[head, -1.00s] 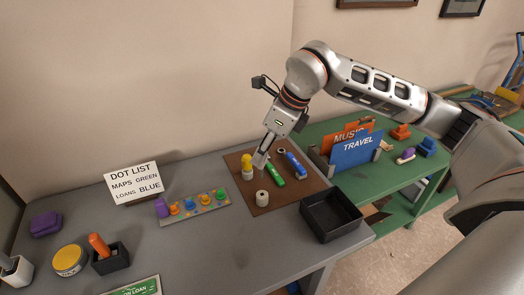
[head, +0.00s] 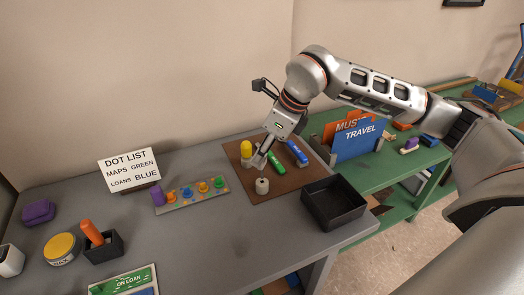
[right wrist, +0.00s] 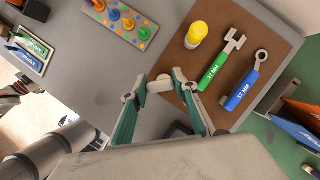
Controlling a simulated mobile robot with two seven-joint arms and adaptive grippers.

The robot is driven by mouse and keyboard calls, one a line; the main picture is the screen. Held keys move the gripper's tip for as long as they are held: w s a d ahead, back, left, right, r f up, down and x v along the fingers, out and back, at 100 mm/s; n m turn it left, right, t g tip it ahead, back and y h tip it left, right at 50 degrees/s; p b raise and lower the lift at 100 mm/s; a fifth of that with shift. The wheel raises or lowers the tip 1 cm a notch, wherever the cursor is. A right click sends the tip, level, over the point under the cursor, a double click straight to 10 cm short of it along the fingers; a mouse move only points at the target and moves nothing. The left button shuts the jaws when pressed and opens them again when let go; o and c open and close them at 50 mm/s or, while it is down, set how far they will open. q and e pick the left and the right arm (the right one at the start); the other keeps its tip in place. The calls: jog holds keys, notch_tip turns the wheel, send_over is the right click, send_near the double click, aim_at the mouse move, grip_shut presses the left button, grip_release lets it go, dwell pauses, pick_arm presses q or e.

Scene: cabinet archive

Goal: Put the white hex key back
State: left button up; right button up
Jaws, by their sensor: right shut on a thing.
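My right gripper (head: 258,163) is low over the brown mat (head: 284,187), behind a short white cylinder (head: 262,186) with a dark hole in its top. In the right wrist view, my right gripper (right wrist: 162,88) is shut on a small white piece, which I take for the white hex key (right wrist: 160,83). Its full shape is hidden, and the fingers cover it in the head view.
On the mat are a yellow-topped object (head: 246,149), a green wrench (head: 275,162) and a blue wrench (head: 296,153). A black tray (head: 333,222) stands at the right front. A peg strip (head: 188,207) lies left.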

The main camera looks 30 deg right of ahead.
aim_at(265, 161)
jog(key=shift+f, duration=0.15)
jog(key=shift+f+b, duration=1.6)
jog(key=shift+f, duration=0.75)
jog(key=o, duration=1.2)
jog(key=shift+o, duration=0.5)
jog(key=o, duration=0.8)
